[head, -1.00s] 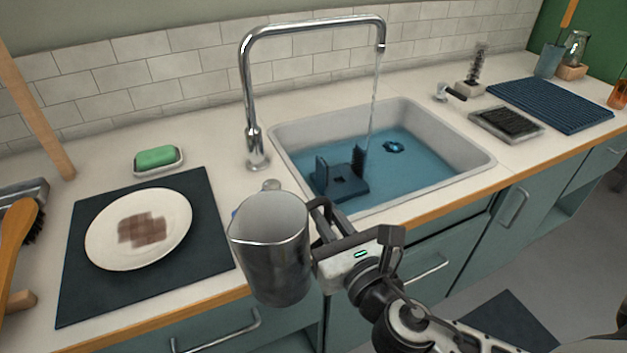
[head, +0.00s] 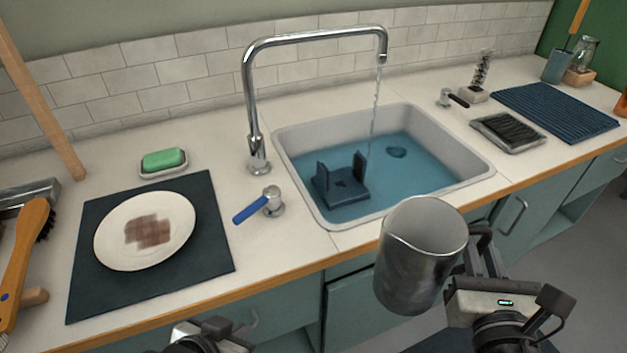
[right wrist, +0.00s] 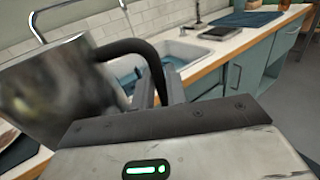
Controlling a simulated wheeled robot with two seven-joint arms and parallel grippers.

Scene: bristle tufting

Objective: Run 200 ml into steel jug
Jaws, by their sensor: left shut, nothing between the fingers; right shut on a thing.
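The steel jug (head: 418,262) is upright, its mouth open, in front of the sink's near right edge. My right gripper (head: 482,250) is shut on its handle, which also shows in the right wrist view (right wrist: 150,55). The chrome tap (head: 253,110) runs a thin water stream (head: 375,110) into the sink (head: 300,130). The jug is nearer than the stream and apart from it. A blue-handled lever (head: 252,207) stands on the counter left of the sink. My left gripper (head: 205,335), shut and empty, is partly cut off at the bottom edge. The jug's inside bottom is hidden.
A dark blue fixture (head: 340,192) stands in the sink's blue water. A stained plate (head: 120,250) lies on a dark mat (head: 205,260) at left, near green soap (head: 163,158). A brush tray (head: 508,135) and ribbed mat (head: 560,112) lie right of the sink.

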